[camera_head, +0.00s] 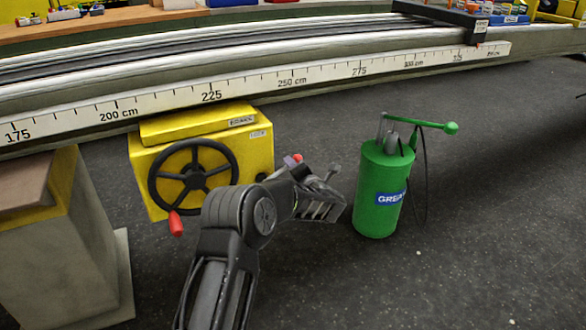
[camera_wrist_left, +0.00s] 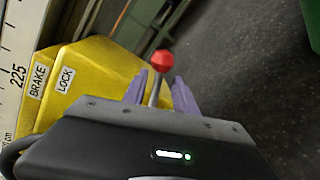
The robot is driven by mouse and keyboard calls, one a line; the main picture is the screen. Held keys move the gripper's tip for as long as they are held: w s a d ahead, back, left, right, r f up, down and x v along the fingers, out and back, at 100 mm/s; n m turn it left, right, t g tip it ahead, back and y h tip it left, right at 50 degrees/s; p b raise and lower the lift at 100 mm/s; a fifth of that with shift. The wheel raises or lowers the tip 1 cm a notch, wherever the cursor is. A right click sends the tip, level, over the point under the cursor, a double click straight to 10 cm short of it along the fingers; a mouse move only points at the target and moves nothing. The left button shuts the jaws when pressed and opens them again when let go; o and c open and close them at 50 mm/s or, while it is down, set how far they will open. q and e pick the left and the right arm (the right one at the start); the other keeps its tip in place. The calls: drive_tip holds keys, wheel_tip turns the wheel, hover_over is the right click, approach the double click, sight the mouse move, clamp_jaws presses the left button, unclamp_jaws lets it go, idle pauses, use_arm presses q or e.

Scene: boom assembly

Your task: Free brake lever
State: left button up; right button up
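The brake lever (camera_wrist_left: 154,92) is a thin metal rod with a red ball knob (camera_wrist_left: 162,62). It stands at the yellow box with the labels BRAKE and LOCK (camera_wrist_left: 72,72). In the wrist view my left gripper (camera_wrist_left: 160,78) has its two purple fingers apart, one on each side of the rod, with the knob beyond the fingertips. Gaps show between the rod and the fingers. In the head view the red knob (camera_head: 296,158) shows just behind my left wrist, which hides much of the lever. My right gripper is out of view.
The yellow box (camera_head: 258,155) carries a black handwheel (camera_head: 193,175) with a red handle (camera_head: 176,223). A green pump cylinder (camera_head: 381,195) with a lever and hose stands to the right. The curved boom (camera_head: 330,50) with a centimetre scale runs behind. The floor at front right is clear.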

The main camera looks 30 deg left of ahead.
use_arm(q)
drive_tip(key=shift+d, duration=0.1)
drive_tip(key=p+v, duration=0.2)
drive_tip(key=v, duration=0.5)
drive_tip(key=shift+s+d, duration=0.2)
drive_tip(key=shift+s, duration=0.1)
